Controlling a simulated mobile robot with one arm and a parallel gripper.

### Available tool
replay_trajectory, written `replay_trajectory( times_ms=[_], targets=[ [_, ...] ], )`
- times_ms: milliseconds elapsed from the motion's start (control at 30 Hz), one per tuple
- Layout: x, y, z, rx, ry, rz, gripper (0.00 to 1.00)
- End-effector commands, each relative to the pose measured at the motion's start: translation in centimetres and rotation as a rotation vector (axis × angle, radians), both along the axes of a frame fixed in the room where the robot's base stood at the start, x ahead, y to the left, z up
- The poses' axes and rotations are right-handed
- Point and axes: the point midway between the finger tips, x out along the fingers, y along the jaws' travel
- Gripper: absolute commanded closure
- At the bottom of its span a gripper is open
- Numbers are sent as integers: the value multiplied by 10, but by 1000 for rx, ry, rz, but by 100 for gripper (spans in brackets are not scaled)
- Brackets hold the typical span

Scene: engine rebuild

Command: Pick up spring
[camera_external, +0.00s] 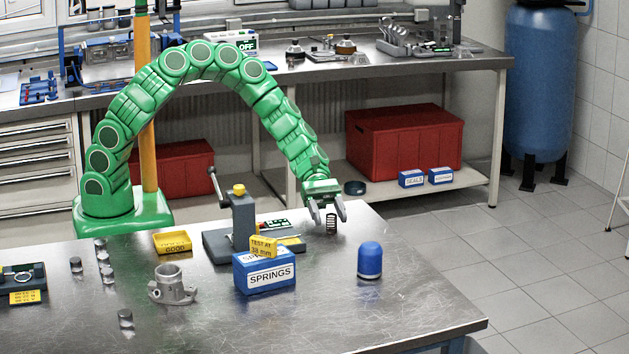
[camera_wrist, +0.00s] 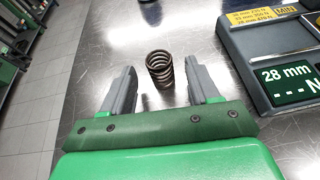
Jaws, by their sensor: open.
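A dark coil spring (camera_external: 331,223) stands upright on the metal table, near its back edge. It also shows in the wrist view (camera_wrist: 160,68), between and a little beyond my fingertips. My gripper (camera_external: 328,215) points down at the spring from the back side of the table. In the wrist view my gripper (camera_wrist: 158,80) is open, with one grey finger on each side of the spring. There is a gap between the spring and each finger, and nothing is held.
A grey spring tester (camera_external: 238,225) stands left of the spring; its display (camera_wrist: 288,80) reads 28 mm. A blue SPRINGS box (camera_external: 265,273), a blue cylinder (camera_external: 370,261) and a yellow GOOD tray (camera_external: 173,242) stand on the table (camera_external: 400,310). The table's right front is clear.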

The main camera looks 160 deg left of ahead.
Motion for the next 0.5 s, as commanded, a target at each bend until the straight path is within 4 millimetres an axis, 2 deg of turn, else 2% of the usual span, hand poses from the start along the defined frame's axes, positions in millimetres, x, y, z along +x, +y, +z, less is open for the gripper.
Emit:
replay_trajectory(
  times_ms=[200,467,500],
  targets=[
    [22,-3,-10,-2,0,-3,40],
    [24,-3,-11,0,0,-1,40],
    [24,-3,-11,0,0,-1,43]
  ],
)
